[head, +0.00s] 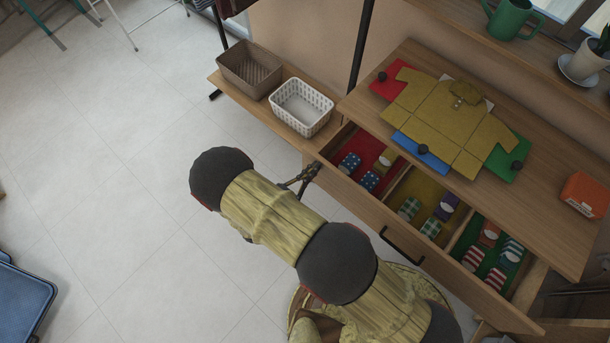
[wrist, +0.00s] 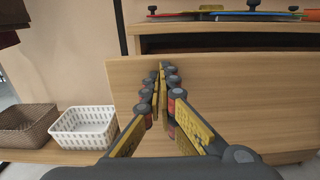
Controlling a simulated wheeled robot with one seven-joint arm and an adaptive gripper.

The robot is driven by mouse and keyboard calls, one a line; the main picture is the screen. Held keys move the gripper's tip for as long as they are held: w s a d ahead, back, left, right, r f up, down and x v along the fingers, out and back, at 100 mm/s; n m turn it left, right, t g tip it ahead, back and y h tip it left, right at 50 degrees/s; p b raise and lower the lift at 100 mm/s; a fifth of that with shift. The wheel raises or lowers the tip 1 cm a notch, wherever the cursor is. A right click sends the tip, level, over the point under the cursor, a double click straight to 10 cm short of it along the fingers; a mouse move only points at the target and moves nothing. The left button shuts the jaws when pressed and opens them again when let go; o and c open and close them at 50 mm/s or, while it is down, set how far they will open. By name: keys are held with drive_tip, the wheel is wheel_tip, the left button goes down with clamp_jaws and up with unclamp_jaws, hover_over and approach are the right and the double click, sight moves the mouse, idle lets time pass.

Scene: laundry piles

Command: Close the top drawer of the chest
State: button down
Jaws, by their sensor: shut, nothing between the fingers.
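The chest (head: 545,225) stands at the right in the head view. Its top drawer (head: 365,208) is pulled out, with red, yellow and green compartments holding rolled socks. A dark bar handle (head: 402,246) is on the drawer's front. My gripper (head: 312,170) is shut and empty at the left part of the drawer front. In the wrist view the closed fingertips (wrist: 162,70) point at the wooden drawer front (wrist: 235,85), near its top edge. I cannot tell whether they touch it.
A folded yellow shirt (head: 449,115) lies on a coloured board on the chest top, beside an orange box (head: 586,194). A brown basket (head: 249,69) and a white basket (head: 301,106) stand on a low shelf left of the chest. The tiled floor at left is mostly clear.

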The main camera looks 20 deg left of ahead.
drive_tip(key=x, duration=2.2)
drive_tip(key=shift+w+b, duration=0.2)
drive_tip(key=shift+b, duration=0.1)
drive_tip(key=shift+d+r, duration=0.1)
drive_tip(key=shift+r, duration=0.05)
drive_tip(key=p+v, duration=0.2)
drive_tip(key=v, duration=1.2)
